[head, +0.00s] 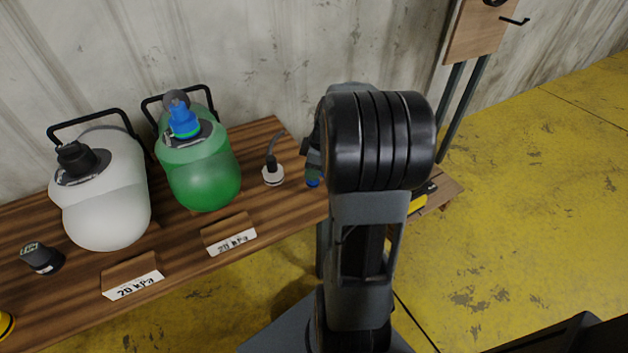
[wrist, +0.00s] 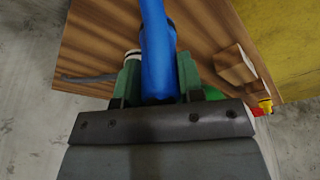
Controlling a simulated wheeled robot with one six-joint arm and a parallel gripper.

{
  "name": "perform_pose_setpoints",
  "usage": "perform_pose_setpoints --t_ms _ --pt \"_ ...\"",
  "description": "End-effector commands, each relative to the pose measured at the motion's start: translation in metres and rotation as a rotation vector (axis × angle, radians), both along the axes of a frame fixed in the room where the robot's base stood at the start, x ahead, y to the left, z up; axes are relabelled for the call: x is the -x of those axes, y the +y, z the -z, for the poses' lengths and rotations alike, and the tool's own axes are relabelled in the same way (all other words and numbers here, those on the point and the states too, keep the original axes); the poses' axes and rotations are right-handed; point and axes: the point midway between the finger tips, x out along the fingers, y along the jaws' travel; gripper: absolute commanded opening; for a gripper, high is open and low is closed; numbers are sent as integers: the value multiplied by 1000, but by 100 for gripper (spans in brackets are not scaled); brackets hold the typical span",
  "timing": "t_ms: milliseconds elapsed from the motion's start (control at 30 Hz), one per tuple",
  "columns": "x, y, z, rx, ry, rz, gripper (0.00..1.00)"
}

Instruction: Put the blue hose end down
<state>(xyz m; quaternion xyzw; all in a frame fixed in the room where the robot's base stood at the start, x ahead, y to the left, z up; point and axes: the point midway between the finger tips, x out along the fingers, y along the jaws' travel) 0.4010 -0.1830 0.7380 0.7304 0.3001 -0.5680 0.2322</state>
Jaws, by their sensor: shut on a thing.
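The blue hose end (wrist: 158,45) runs up the middle of the wrist view, between the two green fingers of my gripper (wrist: 159,68), which is shut on it. The wooden bench top lies beyond it; I cannot tell whether the hose end touches the wood. In the head view my arm hides most of the gripper, and only a small blue bit (head: 313,182) shows at the arm's left edge, near the right end of the bench (head: 290,205).
A white round fitting with a grey lead (head: 272,175) stands just left of my gripper. Left of it are a green inflatable with a blue valve (head: 203,180), a white inflatable with a black cap (head: 105,205), two label blocks and a dark cap (head: 41,258). A wall stands behind.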

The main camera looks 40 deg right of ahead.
Motion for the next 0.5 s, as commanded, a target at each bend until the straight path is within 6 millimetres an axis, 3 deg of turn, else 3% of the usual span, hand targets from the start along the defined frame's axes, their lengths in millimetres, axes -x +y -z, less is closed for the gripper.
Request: perform_pose_setpoints --t_ms 33,167,500 --pt "-5 -5 12 -2 3 0 9" --pt "-14 -13 26 -1 1 -1 9" --pt "-23 -21 39 1 -1 -2 9"
